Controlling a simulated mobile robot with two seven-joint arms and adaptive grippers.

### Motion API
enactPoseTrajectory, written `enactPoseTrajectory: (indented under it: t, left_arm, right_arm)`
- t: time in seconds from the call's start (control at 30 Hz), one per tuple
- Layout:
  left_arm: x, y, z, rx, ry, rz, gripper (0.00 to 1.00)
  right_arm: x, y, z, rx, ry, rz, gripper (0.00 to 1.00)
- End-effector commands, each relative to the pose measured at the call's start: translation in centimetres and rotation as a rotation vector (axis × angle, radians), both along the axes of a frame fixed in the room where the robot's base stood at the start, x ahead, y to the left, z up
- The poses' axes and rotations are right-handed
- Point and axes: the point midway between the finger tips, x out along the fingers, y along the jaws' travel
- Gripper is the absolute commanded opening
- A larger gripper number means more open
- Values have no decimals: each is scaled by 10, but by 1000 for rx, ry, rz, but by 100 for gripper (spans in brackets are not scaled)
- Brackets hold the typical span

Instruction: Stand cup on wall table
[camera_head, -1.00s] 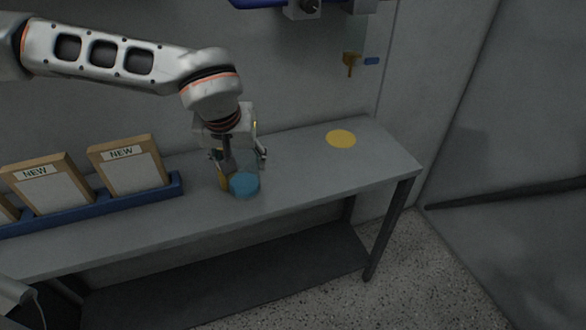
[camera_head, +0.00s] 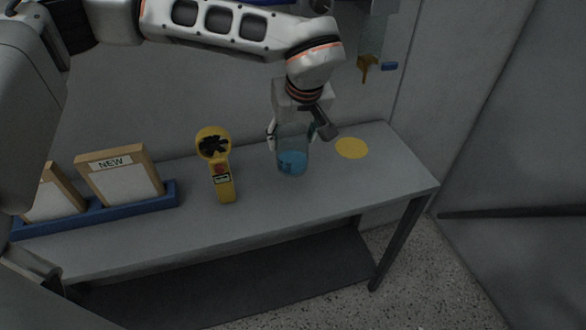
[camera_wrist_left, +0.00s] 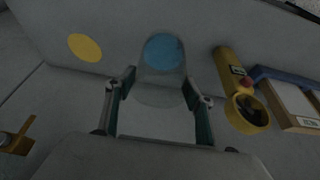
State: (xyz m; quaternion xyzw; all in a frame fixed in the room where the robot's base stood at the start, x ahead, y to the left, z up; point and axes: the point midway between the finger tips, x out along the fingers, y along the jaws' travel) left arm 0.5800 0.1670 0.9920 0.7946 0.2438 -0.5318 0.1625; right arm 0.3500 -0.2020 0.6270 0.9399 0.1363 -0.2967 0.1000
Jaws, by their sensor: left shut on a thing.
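A clear cup (camera_head: 294,161) with a blue lower part is upright over the wall table (camera_head: 250,215). My left gripper (camera_head: 292,135) is shut around the cup's upper part, coming from above and behind. In the left wrist view the cup (camera_wrist_left: 161,70) sits between the two fingers of my left gripper (camera_wrist_left: 158,90), its blue part toward the top of the picture. I cannot tell whether the cup's bottom touches the table. A flat yellow disc (camera_head: 351,148) lies on the table to the right of the cup, apart from it. My right gripper is not in view.
Further left, a blue rack (camera_head: 100,210) holds wooden frames marked NEW (camera_head: 118,175). A dispenser (camera_head: 368,62) is on the wall behind. The table around the disc is clear.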

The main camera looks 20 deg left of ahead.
Motion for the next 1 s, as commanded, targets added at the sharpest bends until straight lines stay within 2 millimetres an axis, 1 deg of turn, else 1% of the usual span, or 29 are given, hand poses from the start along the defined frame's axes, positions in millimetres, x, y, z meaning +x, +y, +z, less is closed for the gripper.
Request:
enactPoseTrajectory:
  t: [0.03,0.1,0.2,0.47,0.7,0.8,1.0]
  left_arm:
    - [-1,0,-15,-1,6,-1,32]
    - [-1,0,-29,-1,4,-1,32]
    - [-1,0,-44,-1,3,-1,32]
    - [0,0,-61,0,0,0,32]
    - [0,0,-94,-1,2,0,32]
    - [0,0,-98,-1,-1,0,32]
    - [0,0,-97,0,-1,0,32]
  right_arm:
    - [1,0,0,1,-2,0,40]
    - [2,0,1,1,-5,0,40]
    - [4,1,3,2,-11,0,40]
    - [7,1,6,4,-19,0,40]
    - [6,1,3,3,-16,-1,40]
    - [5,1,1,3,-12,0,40]
    - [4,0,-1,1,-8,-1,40]
